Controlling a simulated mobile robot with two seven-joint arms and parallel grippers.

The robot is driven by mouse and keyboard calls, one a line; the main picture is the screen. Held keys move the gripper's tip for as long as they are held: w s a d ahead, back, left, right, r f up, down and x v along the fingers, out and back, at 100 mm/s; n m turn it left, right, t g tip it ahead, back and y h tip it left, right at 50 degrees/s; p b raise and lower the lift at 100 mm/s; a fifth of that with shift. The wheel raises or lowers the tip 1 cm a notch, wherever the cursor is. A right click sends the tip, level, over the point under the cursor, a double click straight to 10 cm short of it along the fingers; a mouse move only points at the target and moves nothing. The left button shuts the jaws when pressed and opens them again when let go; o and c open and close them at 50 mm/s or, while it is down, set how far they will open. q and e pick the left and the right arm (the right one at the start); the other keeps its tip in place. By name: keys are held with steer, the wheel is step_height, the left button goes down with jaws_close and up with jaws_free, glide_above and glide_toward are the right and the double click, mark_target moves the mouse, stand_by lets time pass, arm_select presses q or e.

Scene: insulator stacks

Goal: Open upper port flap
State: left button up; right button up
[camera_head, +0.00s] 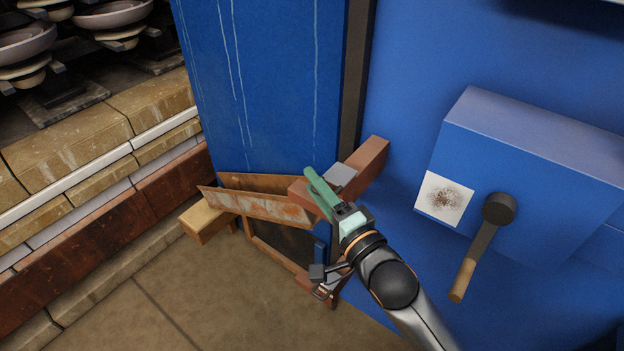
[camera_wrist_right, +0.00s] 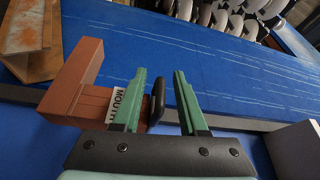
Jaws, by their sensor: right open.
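My right gripper (camera_head: 318,185) reaches in from the lower right, its green fingers at a reddish-brown block (camera_head: 368,162) on the blue cabinet. In the right wrist view the gripper (camera_wrist_right: 160,78) is open. A dark upright handle (camera_wrist_right: 157,95) stands between its fingers, nearer the left one; I cannot tell whether it touches. The brown block (camera_wrist_right: 75,85) carries a white label (camera_wrist_right: 118,107) reading "MOUTH". A rusty, tilted panel (camera_head: 257,206), perhaps the flap, lies left of the gripper, over a dark framed opening (camera_head: 285,240). My left gripper is not in view.
A blue box (camera_head: 540,160) with a dark lever (camera_head: 480,245) juts out at the right. A small wooden block (camera_head: 205,222) sticks out left of the opening. A grey latch-like part (camera_head: 322,285) sits below. Brick ledges with insulator stacks (camera_head: 110,15) line the left. Floor is clear in front.

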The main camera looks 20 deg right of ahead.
steer(key=shift+w+a, duration=0.2)
steer(key=shift+w, duration=0.5)
steer(key=shift+r, duration=0.1)
jaws_close()
steer(key=shift+r, duration=0.15)
stand_by(0.8)
